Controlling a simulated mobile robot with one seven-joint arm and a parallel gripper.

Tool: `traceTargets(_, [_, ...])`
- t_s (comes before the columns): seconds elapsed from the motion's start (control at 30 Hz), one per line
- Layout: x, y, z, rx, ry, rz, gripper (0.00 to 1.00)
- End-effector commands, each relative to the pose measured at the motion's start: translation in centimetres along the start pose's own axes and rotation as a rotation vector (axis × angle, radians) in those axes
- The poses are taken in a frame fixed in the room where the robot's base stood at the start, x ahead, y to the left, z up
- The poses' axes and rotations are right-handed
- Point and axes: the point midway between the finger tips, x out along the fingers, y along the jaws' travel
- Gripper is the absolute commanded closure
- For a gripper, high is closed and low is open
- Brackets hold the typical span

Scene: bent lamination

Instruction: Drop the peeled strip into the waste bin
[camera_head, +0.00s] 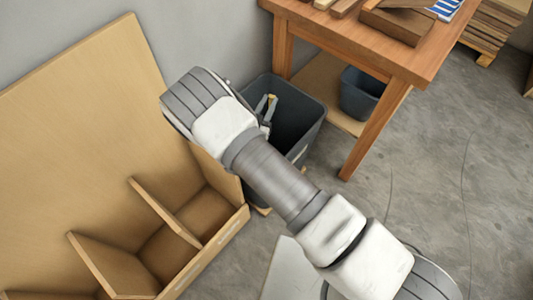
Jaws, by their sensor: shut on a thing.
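A dark grey open-topped waste bin (312,112) stands on the floor beside the wooden workbench, near the middle of the view. My arm reaches across it from the lower right. My gripper (267,106) appears over the bin's opening, partly hidden behind my wrist. It is shut on a thin, pale yellowish piece that looks like the peeled strip (271,101). Only a small bit of this piece shows. I cannot tell how far the gripper is above the rim. The near left part of the bin is hidden by my arm.
A large wooden rack (92,98) with divided compartments fills the left side. The workbench (385,50) carries wood blocks at the upper right. A smaller dark bin (360,95) sits on its lower shelf. Concrete floor (455,170) is clear at right.

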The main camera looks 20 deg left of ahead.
Motion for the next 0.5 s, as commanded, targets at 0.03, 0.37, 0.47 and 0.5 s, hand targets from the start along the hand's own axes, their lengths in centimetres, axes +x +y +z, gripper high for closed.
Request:
traceTargets(0.03, [0.1, 0.0, 1.2, -0.001, 0.000, 0.000, 1.00])
traceTargets(0.37, [0.1, 0.0, 2.9, 0.000, 0.000, 0.000, 1.00])
traceTargets(0.47, [0.1, 0.0, 2.9, 0.000, 0.000, 0.000, 1.00])
traceTargets(0.5, [0.1, 0.0, 2.9, 0.000, 0.000, 0.000, 1.00])
